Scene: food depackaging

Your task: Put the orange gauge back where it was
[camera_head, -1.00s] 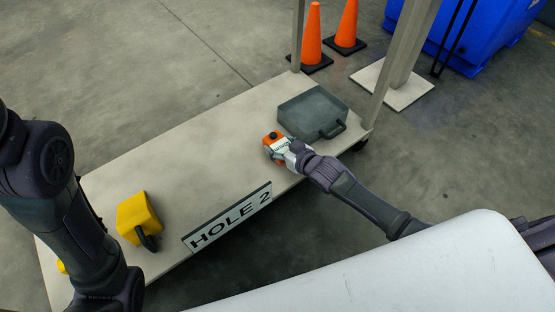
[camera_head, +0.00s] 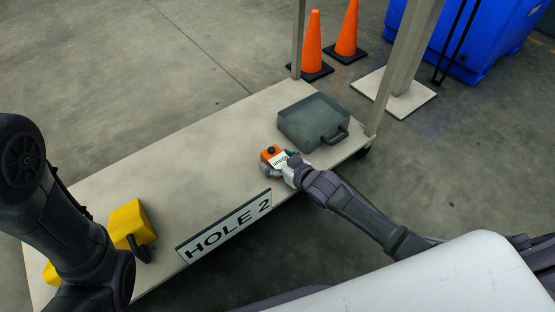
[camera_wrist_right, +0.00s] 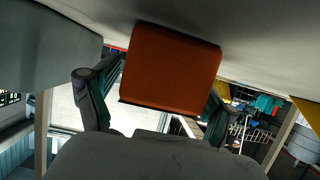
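The orange gauge (camera_head: 269,153) has a white label and a dark knob on top. It is over the pale table's front part, left of the grey case. My right gripper (camera_head: 276,164) reaches it from the front right, with its fingers around it. In the right wrist view the gauge (camera_wrist_right: 170,70) fills the space between the two fingers (camera_wrist_right: 158,92), which lie against its sides, so the gripper looks shut on it. Whether its base touches the table is hard to tell.
The grey case (camera_head: 312,121) with a handle lies at the table's right end, near an upright post. A yellow device (camera_head: 130,224) stands near the left end. The "HOLE 2" sign (camera_head: 224,228) is on the front edge. The table's middle (camera_head: 190,165) is clear.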

